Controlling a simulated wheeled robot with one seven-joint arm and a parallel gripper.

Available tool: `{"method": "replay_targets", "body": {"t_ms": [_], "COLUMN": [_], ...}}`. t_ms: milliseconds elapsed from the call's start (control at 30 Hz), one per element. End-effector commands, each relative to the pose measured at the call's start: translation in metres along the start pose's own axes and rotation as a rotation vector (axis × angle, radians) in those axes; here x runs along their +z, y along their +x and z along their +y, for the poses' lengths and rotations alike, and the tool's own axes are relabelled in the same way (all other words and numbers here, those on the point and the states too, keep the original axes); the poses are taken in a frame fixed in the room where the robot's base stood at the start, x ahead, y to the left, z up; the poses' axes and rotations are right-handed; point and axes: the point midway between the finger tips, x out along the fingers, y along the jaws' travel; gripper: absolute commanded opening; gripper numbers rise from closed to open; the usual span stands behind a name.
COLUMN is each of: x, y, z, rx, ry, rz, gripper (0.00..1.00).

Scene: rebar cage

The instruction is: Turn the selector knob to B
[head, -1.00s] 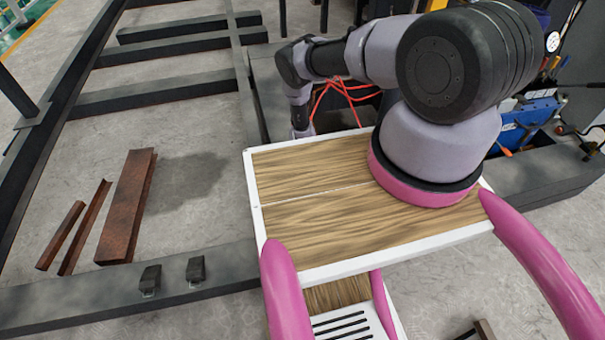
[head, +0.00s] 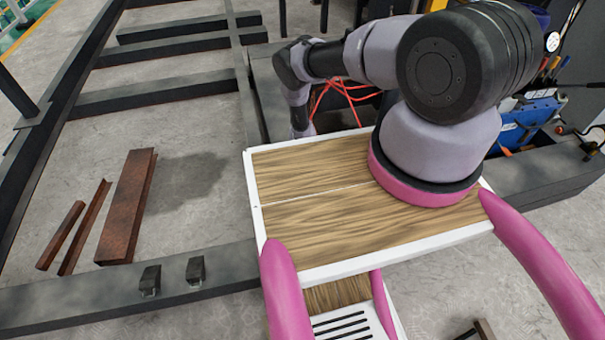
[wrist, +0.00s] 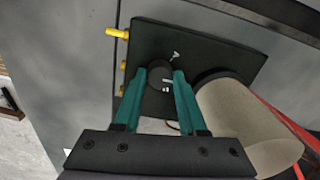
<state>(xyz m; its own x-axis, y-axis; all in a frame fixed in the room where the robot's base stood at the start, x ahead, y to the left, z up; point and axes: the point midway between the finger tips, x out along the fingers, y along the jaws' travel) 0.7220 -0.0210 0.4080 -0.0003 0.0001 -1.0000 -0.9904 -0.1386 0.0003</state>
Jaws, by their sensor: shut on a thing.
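The selector knob (wrist: 158,71) is a dark round knob on a black panel (wrist: 215,57) in the wrist view. Small pale markings show on the panel near it; one to the upper right looks like a letter A, and others lie just below and to the right. I cannot read the knob's pointer position. My gripper (wrist: 161,76) has two teal fingers, one on each side of the knob, shut on it. The fingers hide parts of the knob's sides. In the head view the knob and my gripper are hidden behind my own arm and body.
A beige cylinder (wrist: 248,128) stands close to the right finger, with a red cable (wrist: 285,122) beyond it. Yellow fittings (wrist: 116,33) stick out of the panel's left side. Rusty steel pieces (head: 127,207) lie on the floor at left, among dark beams (head: 160,95).

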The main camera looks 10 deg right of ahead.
Motion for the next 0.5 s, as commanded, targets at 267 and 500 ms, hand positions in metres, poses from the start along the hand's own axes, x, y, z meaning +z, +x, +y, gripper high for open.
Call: {"method": "replay_targets", "body": {"t_ms": [267, 500], "x": [0.0005, 0.0005], "y": [-0.0001, -0.0002], "z": [-0.0002, -0.0003], "rx": [0.000, 0.000], "ry": [0.009, 0.009], "rz": [-0.001, -0.001], "gripper": [0.00, 0.64]}}
